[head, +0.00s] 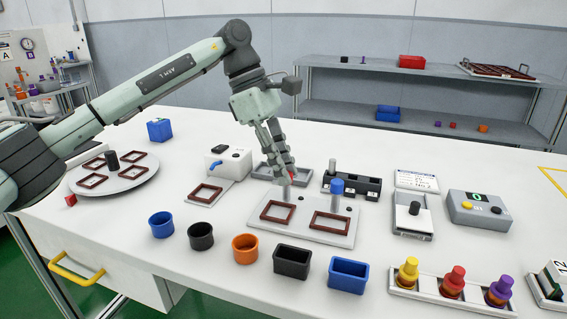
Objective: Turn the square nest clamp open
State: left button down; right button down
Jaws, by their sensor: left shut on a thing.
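The nest plate (318,238) is a pale plate in the middle of the table, with two dark red frames on it, a left one (278,211) and a right one (331,223). Behind the left frame stands a grey clamp post (285,193); behind the right one stands a post with a blue knob (337,187). My left gripper (287,177) points down and is shut on the top of the left clamp post, where a bit of red shows between the fingers. The fingers hide most of that knob, so its turn cannot be told. My right gripper is out of view.
A row of cups and boxes, with a blue cup (161,225) and a black box (292,262), lies in front of the plate. A white device (229,162) stands left of the gripper and a dark block (352,186) behind the plate. A turntable (140,180) is at left.

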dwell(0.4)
pick_arm(q)
jog(key=c, duration=1.4)
grip_release()
jog(key=shift+o, duration=0.2)
jog(key=v, duration=1.2)
